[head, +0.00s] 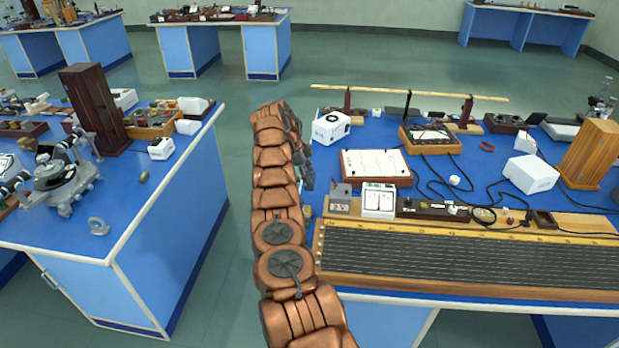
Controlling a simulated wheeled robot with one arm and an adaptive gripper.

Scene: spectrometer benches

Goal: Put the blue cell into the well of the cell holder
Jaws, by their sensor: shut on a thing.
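My copper-coloured arm rises through the middle of the head view, over the gap between two blue benches. My gripper (307,170) shows only as a dark, partly bluish strip at the arm's right edge, by the left edge of the right bench. The arm hides most of it, including its fingertips. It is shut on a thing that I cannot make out. I cannot pick out the blue cell or the cell holder with its well; they are hidden or too small to tell.
The right bench (330,180) is crowded with a long wired board (460,258), meters, white boxes and cables. Open floor lies between them.

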